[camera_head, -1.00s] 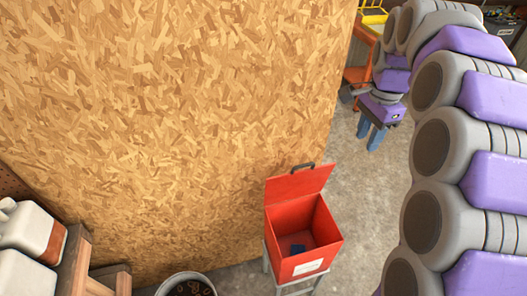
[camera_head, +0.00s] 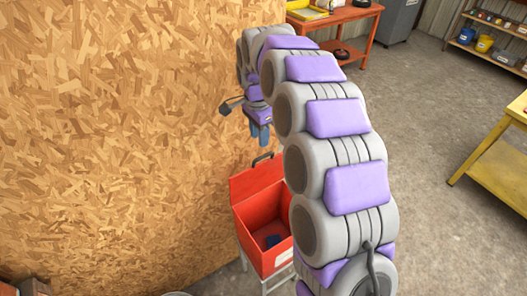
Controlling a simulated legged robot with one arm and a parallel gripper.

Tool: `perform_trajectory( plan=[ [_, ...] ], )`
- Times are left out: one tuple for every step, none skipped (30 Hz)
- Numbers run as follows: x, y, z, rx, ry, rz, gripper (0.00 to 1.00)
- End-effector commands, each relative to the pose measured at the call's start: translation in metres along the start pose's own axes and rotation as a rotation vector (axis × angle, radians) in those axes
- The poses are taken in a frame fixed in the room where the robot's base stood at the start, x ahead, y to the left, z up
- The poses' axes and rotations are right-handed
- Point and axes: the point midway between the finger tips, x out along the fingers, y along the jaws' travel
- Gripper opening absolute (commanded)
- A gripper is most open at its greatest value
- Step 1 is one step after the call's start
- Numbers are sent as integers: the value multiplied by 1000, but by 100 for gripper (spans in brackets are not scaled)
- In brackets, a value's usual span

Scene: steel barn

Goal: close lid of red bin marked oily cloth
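The red bin (camera_head: 257,224) stands with its lid (camera_head: 256,181) raised at the back, so the box is open. A dark handle (camera_head: 262,159) sits on the lid's upper edge. A small dark blue thing lies inside the bin. A white label shows on the bin's front, too small to read and partly hidden by my arm. My gripper (camera_head: 259,137) points down with two blue fingers side by side, seemingly a little apart and empty. In the picture it is just above the lid handle; I cannot tell the gap in depth. My arm covers the bin's right side.
A chipboard wall (camera_head: 110,130) rises close on the left of the bin. An orange workbench (camera_head: 340,18) stands at the back, a yellow table (camera_head: 500,165) at the right and a shelf (camera_head: 490,35) behind it. The concrete floor (camera_head: 430,220) between is clear.

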Motion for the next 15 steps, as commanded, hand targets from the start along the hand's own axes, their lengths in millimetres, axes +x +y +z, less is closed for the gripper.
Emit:
perform_trajectory(
  plan=[
    [11,2,-2,0,-3,-2,38],
    [17,3,-4,-1,-5,-2,38],
    [24,6,-7,-1,-8,-1,38],
    [29,7,-9,0,-10,-2,38],
    [34,9,-11,0,-12,-5,38],
    [39,10,-14,1,-15,-10,38],
    [43,12,-17,1,-16,-12,38],
    [46,13,-19,1,-17,-13,38],
    [50,14,-20,1,-19,-13,38],
    [54,15,-21,1,-20,-14,38],
    [56,15,-20,2,-20,-14,38],
    [60,14,-19,1,-19,-13,38],
    [62,13,-18,1,-18,-13,38],
    [63,12,-16,1,-16,-12,38],
    [65,9,-13,0,-13,-10,38]
  ],
)
